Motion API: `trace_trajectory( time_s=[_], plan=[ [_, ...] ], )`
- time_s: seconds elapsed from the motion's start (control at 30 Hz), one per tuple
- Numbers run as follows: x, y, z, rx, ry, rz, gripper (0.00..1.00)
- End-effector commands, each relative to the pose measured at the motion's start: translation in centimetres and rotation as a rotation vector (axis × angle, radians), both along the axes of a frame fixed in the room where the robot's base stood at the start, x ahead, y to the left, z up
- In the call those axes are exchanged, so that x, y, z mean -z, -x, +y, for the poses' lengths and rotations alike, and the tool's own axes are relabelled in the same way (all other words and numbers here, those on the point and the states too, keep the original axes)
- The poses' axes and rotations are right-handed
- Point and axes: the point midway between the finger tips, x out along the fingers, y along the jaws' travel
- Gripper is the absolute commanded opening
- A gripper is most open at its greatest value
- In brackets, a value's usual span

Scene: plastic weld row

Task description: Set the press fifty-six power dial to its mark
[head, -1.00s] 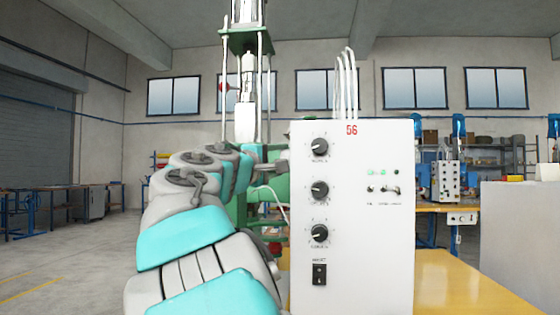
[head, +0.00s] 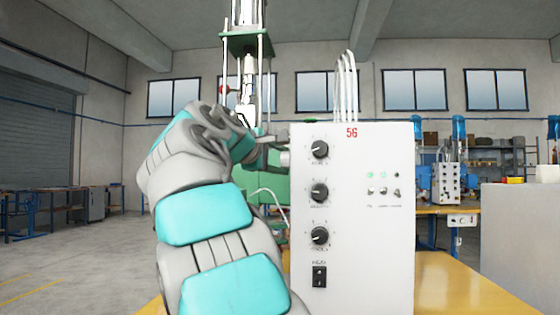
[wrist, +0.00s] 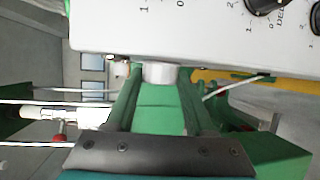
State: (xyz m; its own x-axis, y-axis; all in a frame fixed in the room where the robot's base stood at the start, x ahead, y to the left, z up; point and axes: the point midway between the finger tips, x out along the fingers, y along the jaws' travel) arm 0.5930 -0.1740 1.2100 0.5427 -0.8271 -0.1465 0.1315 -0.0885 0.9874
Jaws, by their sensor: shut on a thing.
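The press fifty-six control box (head: 365,250) is a white cabinet with a red "56" at its top. A short white knob (wrist: 159,73) sticks out of its side face; it also shows at the box's left edge in the head view (head: 285,158). My gripper (wrist: 160,82) reaches that knob with a finger on either side and is shut on it. In the head view my gripper (head: 276,148) is partly hidden by my arm. I cannot see a pointer or mark on the knob. Three black dials (head: 320,191) with printed scales are on the front face, apart from my gripper.
A black rocker switch (head: 319,276) is below the dials; small lamps and toggles (head: 383,190) are to their right. The green press (head: 246,44) stands behind my arm. The box stands on a yellow table (head: 450,285). A grey partition (head: 522,240) is at right.

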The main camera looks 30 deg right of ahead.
Motion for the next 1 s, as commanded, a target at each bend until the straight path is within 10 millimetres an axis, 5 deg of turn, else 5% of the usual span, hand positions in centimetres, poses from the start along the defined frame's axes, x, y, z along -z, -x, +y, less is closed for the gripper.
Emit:
trace_trajectory(
  time_s=[0.97, 1.0],
  plan=[
    [0.12, -0.03, -0.11, 0.003, -0.035, 0.051, 0.00],
    [0.11, -0.02, -0.11, 0.002, -0.035, 0.051, 0.57]
  ],
)
